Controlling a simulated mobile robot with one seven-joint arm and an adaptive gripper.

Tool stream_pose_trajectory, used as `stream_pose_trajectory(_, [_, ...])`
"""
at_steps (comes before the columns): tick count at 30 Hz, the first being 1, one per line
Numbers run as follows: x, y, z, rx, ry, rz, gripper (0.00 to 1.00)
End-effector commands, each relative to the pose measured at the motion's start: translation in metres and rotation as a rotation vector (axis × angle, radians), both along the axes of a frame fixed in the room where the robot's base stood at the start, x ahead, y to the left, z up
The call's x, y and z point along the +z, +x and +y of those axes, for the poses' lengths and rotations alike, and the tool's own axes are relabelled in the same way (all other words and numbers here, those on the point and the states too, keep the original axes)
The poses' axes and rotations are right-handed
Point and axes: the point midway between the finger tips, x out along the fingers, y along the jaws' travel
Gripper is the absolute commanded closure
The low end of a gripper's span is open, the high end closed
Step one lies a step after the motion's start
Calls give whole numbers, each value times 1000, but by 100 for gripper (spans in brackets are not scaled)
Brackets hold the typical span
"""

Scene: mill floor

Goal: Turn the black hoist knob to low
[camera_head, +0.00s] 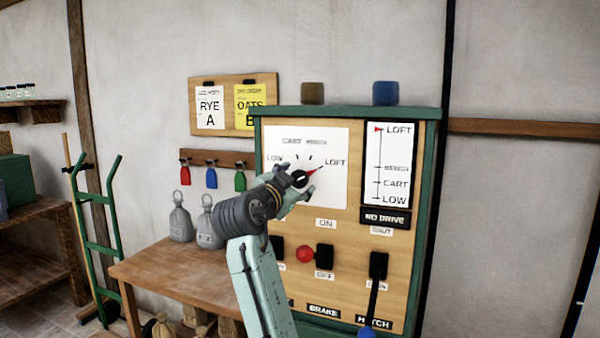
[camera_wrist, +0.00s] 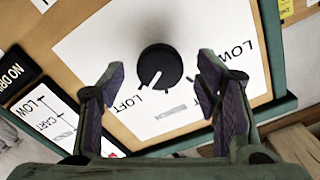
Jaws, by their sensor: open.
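The black hoist knob (camera_wrist: 160,66) sits on a white dial plate (camera_wrist: 90,45) in the wrist view. The white line on the knob points toward the LOFT side of the dial, away from LOW. My gripper (camera_head: 303,182) is in front of the dial. Its fingers (camera_wrist: 161,72) are open, one on each side of the knob in the wrist view, with nothing between them touching; the exact gap in depth is unclear.
A lever with a red ball (camera_head: 305,254) and a blue-tipped hatch lever (camera_head: 367,332) stand out below the dial. A level gauge (camera_head: 388,165) at right has its red marker at LOFT. A wooden table (camera_head: 150,272) with grey weights (camera_head: 181,222) is at left.

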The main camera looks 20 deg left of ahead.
Motion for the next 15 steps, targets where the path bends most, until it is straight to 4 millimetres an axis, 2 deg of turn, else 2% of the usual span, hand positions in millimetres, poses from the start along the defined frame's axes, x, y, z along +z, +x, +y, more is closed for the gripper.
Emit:
stream_pose_trajectory(3, [2, 16, -1, -2, -2, 1, 42])
stream_pose_trajectory(6, [1, 24, -1, 0, -2, 0, 42])
stream_pose_trajectory(15, [-1, 28, 0, 1, -1, 0, 42])
